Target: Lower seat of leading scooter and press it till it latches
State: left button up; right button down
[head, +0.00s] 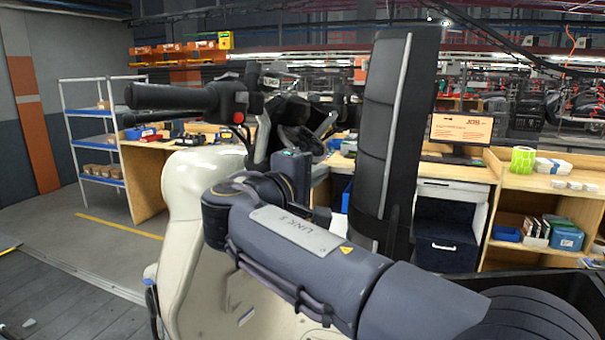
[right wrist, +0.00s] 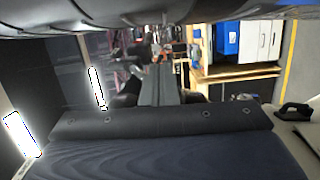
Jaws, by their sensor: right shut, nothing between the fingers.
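The cream scooter (head: 200,190) stands in front of me, its black handlebar grip (head: 170,97) pointing left. Its long black seat (head: 400,125) is raised and stands nearly upright, tilted slightly. In the right wrist view a dark padded surface with round studs, which looks like the seat (right wrist: 160,122), fills the lower part. My right arm crosses in front of the scooter body, and my right gripper (head: 293,165) is to the left of the raised seat. It is shut and holds nothing. Its fingertips are hard to make out, and I cannot tell whether they touch anything. My left gripper is not in view.
A blue-shelved rack (head: 95,140) stands at the left. Wooden workbenches (head: 455,172) with a monitor (head: 461,129) stand behind the scooter. A shelf unit (head: 545,190) with boxes is at the right. The grey floor (head: 110,225) left of the scooter is clear.

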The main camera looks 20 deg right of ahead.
jog(key=d, duration=0.2)
jog(key=s+d, duration=0.1)
jog(key=d, duration=0.1)
jog(key=shift+s+d+f+p, duration=0.1)
jog(key=shift+s+d+p, duration=0.1)
jog(key=shift+p, duration=0.2)
jog(key=shift+d, duration=0.15)
